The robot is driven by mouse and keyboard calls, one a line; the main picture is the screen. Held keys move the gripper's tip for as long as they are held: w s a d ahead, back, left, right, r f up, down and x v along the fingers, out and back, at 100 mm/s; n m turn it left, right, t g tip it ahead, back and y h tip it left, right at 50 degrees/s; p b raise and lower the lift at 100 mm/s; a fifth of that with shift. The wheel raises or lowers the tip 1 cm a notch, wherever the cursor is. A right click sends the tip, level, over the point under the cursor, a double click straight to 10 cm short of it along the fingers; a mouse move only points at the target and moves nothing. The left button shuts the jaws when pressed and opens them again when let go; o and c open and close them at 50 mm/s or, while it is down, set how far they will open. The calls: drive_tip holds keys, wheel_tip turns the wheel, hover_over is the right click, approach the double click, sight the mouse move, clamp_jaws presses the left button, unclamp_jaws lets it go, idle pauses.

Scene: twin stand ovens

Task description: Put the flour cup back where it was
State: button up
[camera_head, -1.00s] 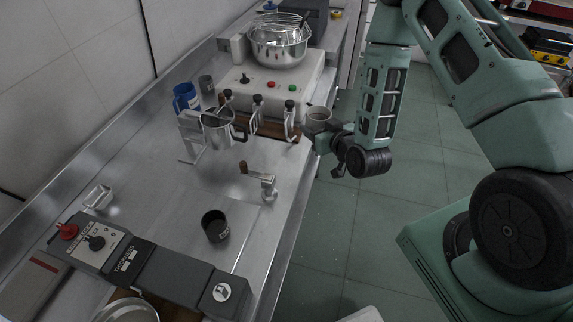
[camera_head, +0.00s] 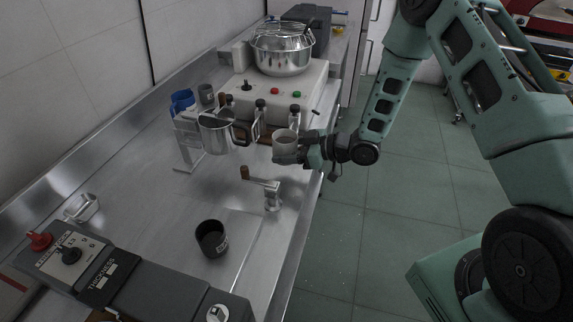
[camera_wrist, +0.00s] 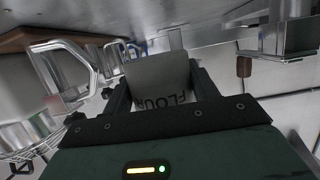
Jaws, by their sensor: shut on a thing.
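The flour cup (camera_head: 284,143) is a grey cup held upright in my gripper (camera_head: 297,149), over the right edge of the steel counter, in front of the white machine. In the wrist view the flour cup (camera_wrist: 158,82) sits between the two fingers of my gripper (camera_wrist: 160,92), with the word FLOUR upside down on its side. The fingers are shut on it. Whether its base touches anything is hidden.
A steel jug (camera_head: 215,132) on a stand, a blue cup (camera_head: 182,101) and a grey cup (camera_head: 206,95) are left of it. A white machine (camera_head: 312,82) carries a steel bowl (camera_head: 281,58).

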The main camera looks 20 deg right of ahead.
sight(287, 172)
drive_tip(key=shift+f, duration=2.5)
drive_tip(key=shift+f, duration=0.2)
drive_tip(key=o, duration=1)
drive_tip(key=shift+o, duration=0.2)
drive_tip(key=shift+r, duration=0.1)
